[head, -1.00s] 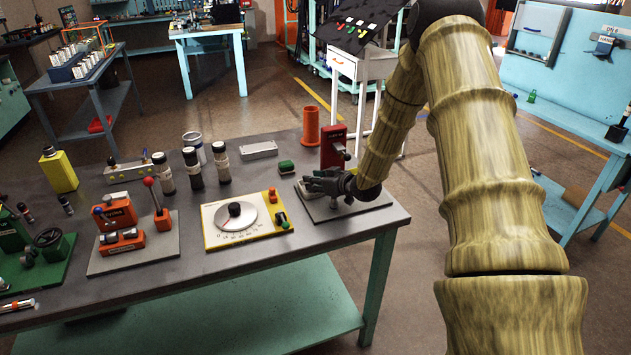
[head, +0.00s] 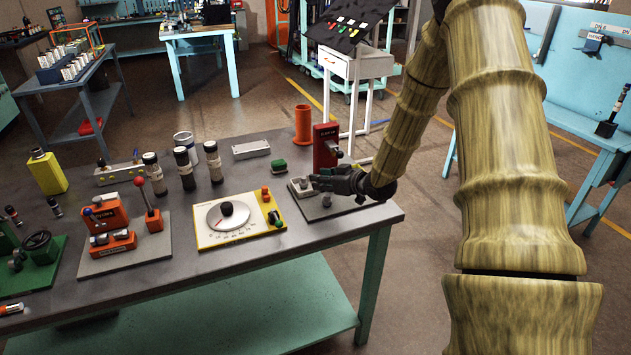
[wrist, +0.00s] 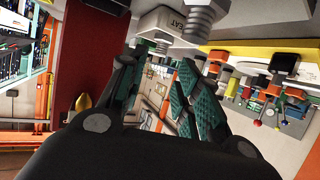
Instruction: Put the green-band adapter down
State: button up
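My gripper (head: 316,182) reaches in low over the grey plate (head: 345,207) at the right end of the bench. In the wrist view its two teal-padded fingers (wrist: 152,85) stand apart with a gap between them. A small grey threaded fitting (wrist: 152,42) shows just beyond the fingertips, at a white block marked SEAT (wrist: 165,20). The white block (head: 298,189) also shows in the head view, just left of the fingertips. The fitting is probably the adapter, but I cannot make out a green band on it.
A red upright (head: 325,148) stands on the plate behind my gripper, and a grey stud (head: 326,201) stands in front. The bench's right edge is close.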

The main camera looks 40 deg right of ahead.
jog(key=v, duration=0.5)
jog(key=shift+a, duration=0.1)
dwell(0.6)
